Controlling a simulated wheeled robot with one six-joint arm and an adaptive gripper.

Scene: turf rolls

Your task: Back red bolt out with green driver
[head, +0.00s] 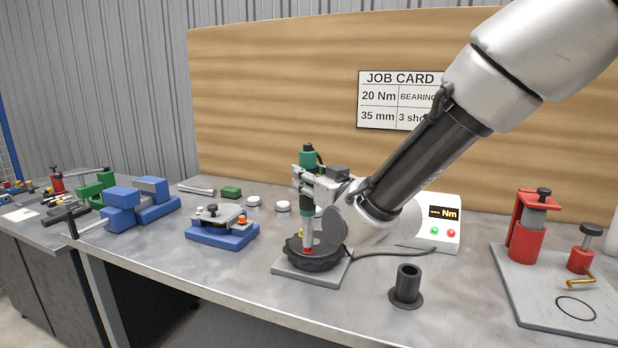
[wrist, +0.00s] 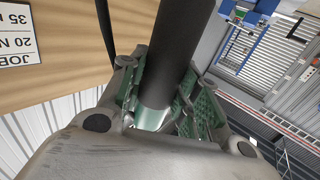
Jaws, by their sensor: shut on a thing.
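The green driver (head: 307,158) stands upright in my gripper (head: 308,186), which is shut around its body. In the wrist view the driver's dark body (wrist: 168,60) runs between the two fingers of my gripper (wrist: 168,100). The driver's pale shaft points down at the red bolt (head: 307,251) on the dark round housing (head: 325,262). Only a small red part of the bolt shows under the shaft. I cannot tell whether the driver's tip is seated on it.
The housing sits on a grey plate (head: 292,273) near the bench's front edge. A dark flanged bushing (head: 407,284) stands to the right. A torque display (head: 440,222) is behind my arm. Blue fixtures (head: 222,233) are left, and a board with red tools (head: 510,280) is right.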

